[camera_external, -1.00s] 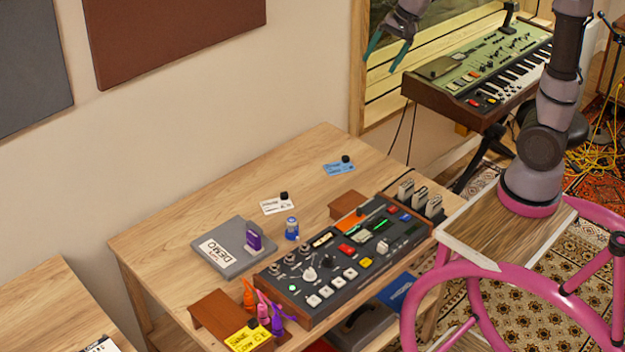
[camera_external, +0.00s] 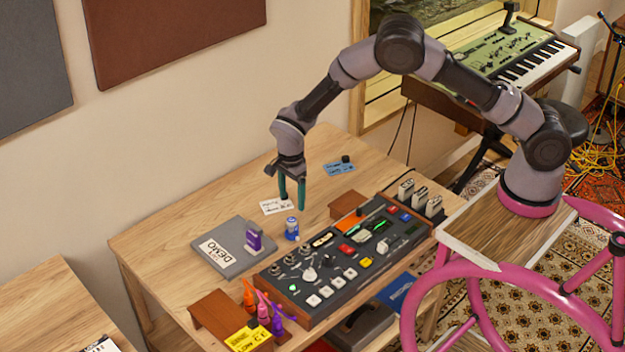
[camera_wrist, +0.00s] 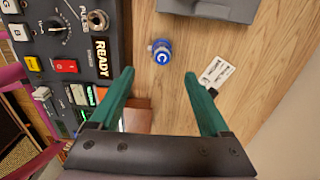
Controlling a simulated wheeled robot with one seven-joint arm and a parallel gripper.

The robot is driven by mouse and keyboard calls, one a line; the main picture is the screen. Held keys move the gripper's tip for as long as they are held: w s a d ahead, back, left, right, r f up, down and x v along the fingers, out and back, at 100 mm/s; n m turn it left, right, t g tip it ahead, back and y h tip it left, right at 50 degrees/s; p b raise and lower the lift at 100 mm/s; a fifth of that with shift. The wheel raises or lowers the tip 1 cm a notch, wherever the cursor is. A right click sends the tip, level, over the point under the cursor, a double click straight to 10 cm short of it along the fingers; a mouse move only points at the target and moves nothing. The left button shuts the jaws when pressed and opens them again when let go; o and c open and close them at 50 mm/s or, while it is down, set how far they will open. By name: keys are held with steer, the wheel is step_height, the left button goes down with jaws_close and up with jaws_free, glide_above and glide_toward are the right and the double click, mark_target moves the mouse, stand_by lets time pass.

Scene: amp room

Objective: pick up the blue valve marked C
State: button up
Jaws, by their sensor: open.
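The blue valve marked C (camera_external: 291,229) stands on the wooden table between the grey case and the control panel. In the wrist view the blue valve (camera_wrist: 161,51) shows its round blue face with a white C, just beyond the fingertips and roughly between their lines. My gripper (camera_external: 292,205) points down above the table, over and slightly behind the valve. In the wrist view my gripper (camera_wrist: 158,76) has its two green fingers spread wide, with nothing between them. The gripper does not touch the valve.
The control panel (camera_external: 319,294) with knobs and buttons lies in front. A grey case (camera_external: 208,260) with a DEMO label and a purple item (camera_external: 254,239) is to the left. A white card (camera_external: 271,208) and blue card (camera_external: 338,169) lie behind. Bare wood surrounds the valve.

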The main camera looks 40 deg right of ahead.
mark_target(292, 219)
steer(key=f, duration=1.1)
steer(key=shift+w, duration=0.2)
jaws_close()
